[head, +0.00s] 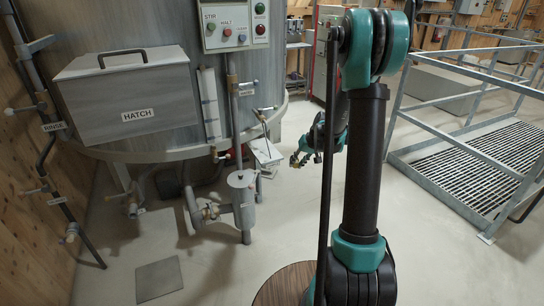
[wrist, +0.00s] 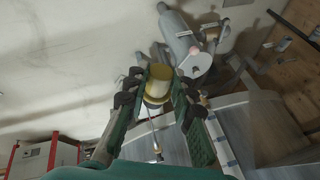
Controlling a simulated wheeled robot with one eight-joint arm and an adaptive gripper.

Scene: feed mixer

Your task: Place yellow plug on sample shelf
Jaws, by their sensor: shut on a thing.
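My gripper (wrist: 160,88) is shut on the yellow plug (wrist: 158,77), which sits between the dark fingertips in the wrist view. In the head view my gripper (head: 299,160) is small, in the air right of the tank's lower edge. The plug is too small to make out clearly there. A small pale ledge (head: 267,153), which looks like the sample shelf, is on the tank's front, just left of my gripper and apart from it. In the wrist view I cannot make out the shelf clearly; the plug and fingers cover part of that area.
The large grey tank (head: 150,65) has a hatch box (head: 127,97) and a button panel (head: 234,24). Pipes, valves and a grey canister (head: 243,205) stand below it. A metal railing (head: 440,137) is on the right. Open floor (head: 225,270) lies in front.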

